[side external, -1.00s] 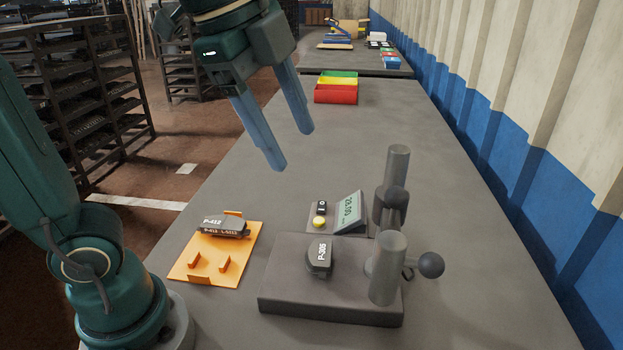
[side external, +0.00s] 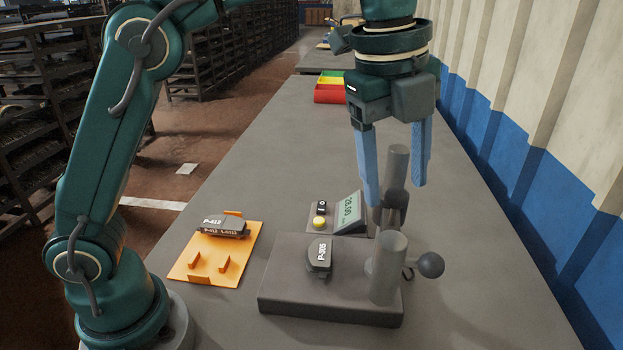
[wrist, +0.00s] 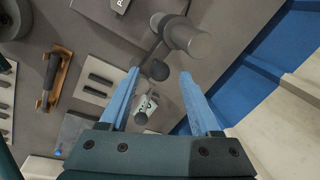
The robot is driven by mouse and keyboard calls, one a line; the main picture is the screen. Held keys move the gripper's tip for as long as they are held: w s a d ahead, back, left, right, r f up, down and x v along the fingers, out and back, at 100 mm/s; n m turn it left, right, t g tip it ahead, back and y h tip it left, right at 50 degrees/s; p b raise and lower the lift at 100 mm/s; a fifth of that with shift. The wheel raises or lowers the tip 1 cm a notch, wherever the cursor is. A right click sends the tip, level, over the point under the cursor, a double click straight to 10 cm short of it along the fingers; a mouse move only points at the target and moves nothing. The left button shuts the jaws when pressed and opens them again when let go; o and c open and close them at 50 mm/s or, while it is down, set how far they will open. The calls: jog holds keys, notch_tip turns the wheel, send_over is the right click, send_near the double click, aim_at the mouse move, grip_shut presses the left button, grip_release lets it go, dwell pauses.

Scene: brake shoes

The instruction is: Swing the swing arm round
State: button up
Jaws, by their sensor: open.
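The fixture (side external: 330,305) is a dark grey base on the table with a brake shoe marked P-305 (side external: 319,257) on it. A thick grey post (side external: 388,268) stands at its right, with a dark ball knob (side external: 431,264) beside it. A dark arm runs back from this post to an upright grey cylinder (side external: 397,165) with a dark ball (side external: 396,197); this looks like the swing arm. My gripper (side external: 394,197) is open, fingers down, around the upright cylinder's height in the side view. Contact cannot be told.
An orange tray (side external: 190,272) holding a shoe marked P-412 (side external: 223,226) lies left of the fixture. A display (side external: 348,210) and a yellow button (side external: 319,222) stand behind it. Coloured bins (side external: 330,94) stand farther back. A blue-and-white wall runs along the right.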

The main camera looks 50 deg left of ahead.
aim_at(395, 189)
jog(key=shift+w+f, duration=0.15)
jog(key=shift+f, duration=0.7)
jog(key=shift+w+f, duration=0.15)
jog(key=shift+f, duration=0.7)
grip_shut()
dwell(0.3)
